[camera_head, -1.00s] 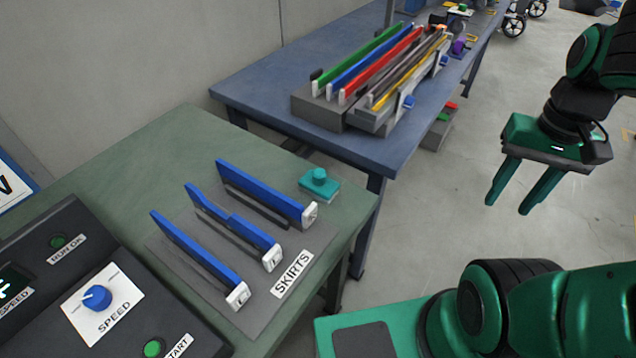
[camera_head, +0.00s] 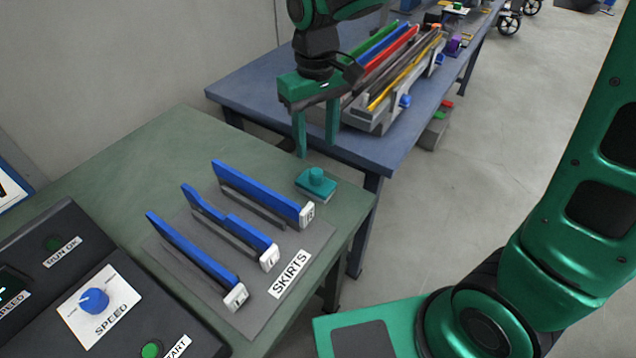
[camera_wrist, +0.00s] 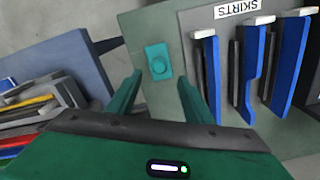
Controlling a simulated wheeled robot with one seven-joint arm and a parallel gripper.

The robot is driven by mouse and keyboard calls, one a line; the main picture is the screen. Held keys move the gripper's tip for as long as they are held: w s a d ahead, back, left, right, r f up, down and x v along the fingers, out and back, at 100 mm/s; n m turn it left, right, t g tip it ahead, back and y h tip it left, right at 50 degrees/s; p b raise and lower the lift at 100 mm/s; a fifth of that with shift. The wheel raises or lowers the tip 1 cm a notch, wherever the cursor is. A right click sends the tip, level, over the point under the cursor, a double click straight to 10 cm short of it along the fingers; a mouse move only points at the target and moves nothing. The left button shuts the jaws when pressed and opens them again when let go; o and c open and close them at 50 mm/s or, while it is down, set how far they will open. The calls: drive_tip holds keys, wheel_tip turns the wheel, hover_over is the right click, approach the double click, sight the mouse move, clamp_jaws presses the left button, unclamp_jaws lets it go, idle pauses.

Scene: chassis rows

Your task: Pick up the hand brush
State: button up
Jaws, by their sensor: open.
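The hand brush (camera_head: 316,184) is a small teal block with a round knob on top and a pale underside. It sits at the back right corner of the green table, beyond the blue skirts. My gripper (camera_head: 317,148) is open and empty, with its fingers pointing down, above and slightly behind the brush in the head view. In the wrist view the hand brush (camera_wrist: 154,57) appears just beyond the gap between the two fingertips (camera_wrist: 160,78). The fingers appear apart from it; the exact height gap is hard to tell.
Several blue skirts (camera_head: 262,194) stand upright on a grey mat (camera_head: 203,300) left of the brush. A control panel (camera_head: 60,290) fills the table's front left. A blue table (camera_head: 245,85) behind holds a rack of coloured strips (camera_head: 385,105). Open floor lies right.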

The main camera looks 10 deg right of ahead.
sight(316, 171)
wheel_tip(316, 171, down, 10)
drive_tip(key=shift+f, duration=0.1)
idle(0.5)
drive_tip(key=shift+c, duration=0.3)
clamp_jaws()
drive_tip(key=shift+w, duration=0.1)
drive_tip(key=shift+r, duration=0.45)
drive_tip(key=r, duration=0.3)
drive_tip(key=shift+a+r, duration=0.25)
drive_tip(key=shift+r, duration=0.1)
drive_tip(key=s+a+r, duration=0.4)
drive_tip(key=a+r, duration=0.2)
drive_tip(key=a, duration=0.4)
drive_tip(key=shift+a+r, duration=0.2)
